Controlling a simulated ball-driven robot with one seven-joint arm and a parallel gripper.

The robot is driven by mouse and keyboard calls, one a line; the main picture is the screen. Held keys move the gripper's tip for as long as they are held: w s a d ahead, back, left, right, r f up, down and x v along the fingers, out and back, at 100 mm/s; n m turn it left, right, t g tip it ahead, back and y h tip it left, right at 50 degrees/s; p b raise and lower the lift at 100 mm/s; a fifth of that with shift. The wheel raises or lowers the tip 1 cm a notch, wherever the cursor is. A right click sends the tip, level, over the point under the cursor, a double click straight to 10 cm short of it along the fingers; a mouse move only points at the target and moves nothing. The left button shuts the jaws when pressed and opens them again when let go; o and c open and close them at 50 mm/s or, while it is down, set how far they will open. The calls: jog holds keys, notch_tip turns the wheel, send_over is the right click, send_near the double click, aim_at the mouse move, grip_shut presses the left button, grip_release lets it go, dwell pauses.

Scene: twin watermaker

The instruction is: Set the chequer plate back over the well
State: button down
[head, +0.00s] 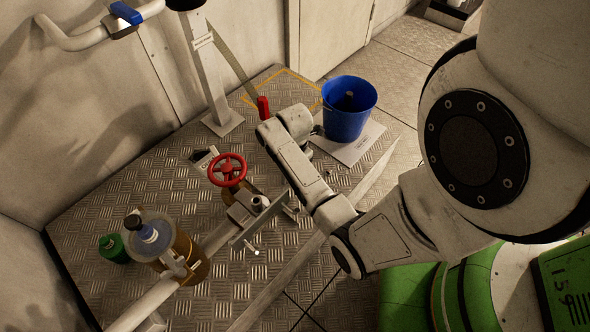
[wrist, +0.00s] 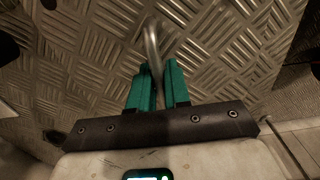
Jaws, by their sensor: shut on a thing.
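My gripper (wrist: 160,82) shows its two green fingers closed on a bent metal rod handle (wrist: 153,42) in the wrist view. Ridged chequer plate (wrist: 225,55) fills the view behind the handle. I cannot tell where the loose plate ends and the deck begins, or whether it is raised. In the head view my arm hides the gripper and the handle. A yellow outline (head: 307,77) marks a rectangle on the deck at the back, partly behind the blue bucket. The well opening is not clearly visible.
A blue bucket (head: 348,110) stands on a pale sheet (head: 352,146) right of my arm. A red valve wheel (head: 227,170), a pipe (head: 222,238) and a bottle-like canister (head: 186,256) stand left. A red cylinder (head: 263,107) is beside my wrist. A post (head: 211,80) rises behind.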

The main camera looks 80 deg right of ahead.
jog(key=shift+f, duration=0.3)
jog(key=c, duration=1.1)
grip_release()
notch_tip(320, 180, up, 12)
jog(key=p, duration=0.5)
jog(key=shift+r, duration=0.2)
